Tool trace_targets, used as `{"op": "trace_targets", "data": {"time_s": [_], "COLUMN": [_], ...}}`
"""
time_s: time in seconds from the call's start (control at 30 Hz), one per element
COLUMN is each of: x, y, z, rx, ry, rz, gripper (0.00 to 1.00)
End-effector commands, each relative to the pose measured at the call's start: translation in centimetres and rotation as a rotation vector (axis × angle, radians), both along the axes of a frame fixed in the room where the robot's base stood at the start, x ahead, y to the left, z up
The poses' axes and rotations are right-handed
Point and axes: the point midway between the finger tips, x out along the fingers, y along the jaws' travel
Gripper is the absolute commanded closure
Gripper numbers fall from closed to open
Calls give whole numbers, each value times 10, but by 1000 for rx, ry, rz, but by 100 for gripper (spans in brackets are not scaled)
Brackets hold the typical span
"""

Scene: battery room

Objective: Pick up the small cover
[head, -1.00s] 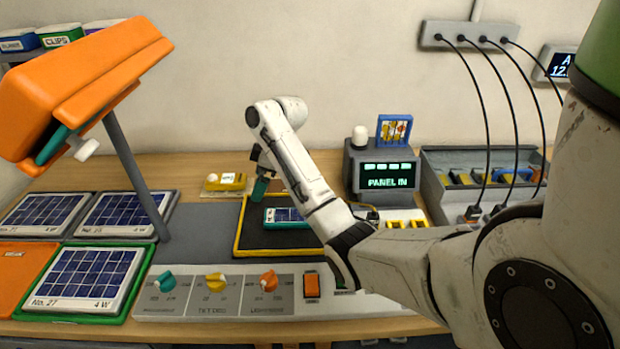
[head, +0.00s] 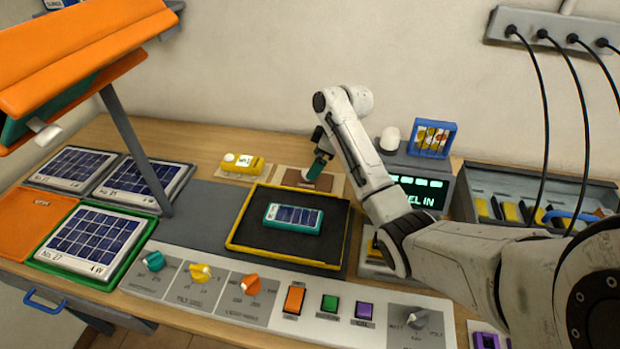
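My gripper (head: 315,170), with teal fingertips, points down behind the black tray with the yellow rim (head: 235,243). It appears over a flat brown piece on a pale board (head: 295,180); this may be the small cover, but I cannot be sure. Whether the fingers touch the brown piece, and whether they are open or shut, is too small to tell. A teal device with a small solar panel (head: 293,217) lies in the tray.
A yellow block (head: 242,165) sits left of the brown piece. The screen box (head: 422,190) stands to the right behind my arm. A control panel with knobs (head: 200,280) runs along the front. An orange lamp hood (head: 80,50) overhangs the left.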

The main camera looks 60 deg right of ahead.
Motion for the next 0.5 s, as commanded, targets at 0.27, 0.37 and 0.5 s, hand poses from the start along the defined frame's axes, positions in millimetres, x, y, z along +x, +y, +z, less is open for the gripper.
{"op": "trace_targets", "data": {"time_s": [0.27, 0.37, 0.5], "x": [5, 7, 13], "y": [3, 5, 7], "z": [-20, -35, -52], "rx": [2, 2, 0], "ry": [3, 4, 2], "rz": [-1, -1, 1], "gripper": [0, 0, 0]}}
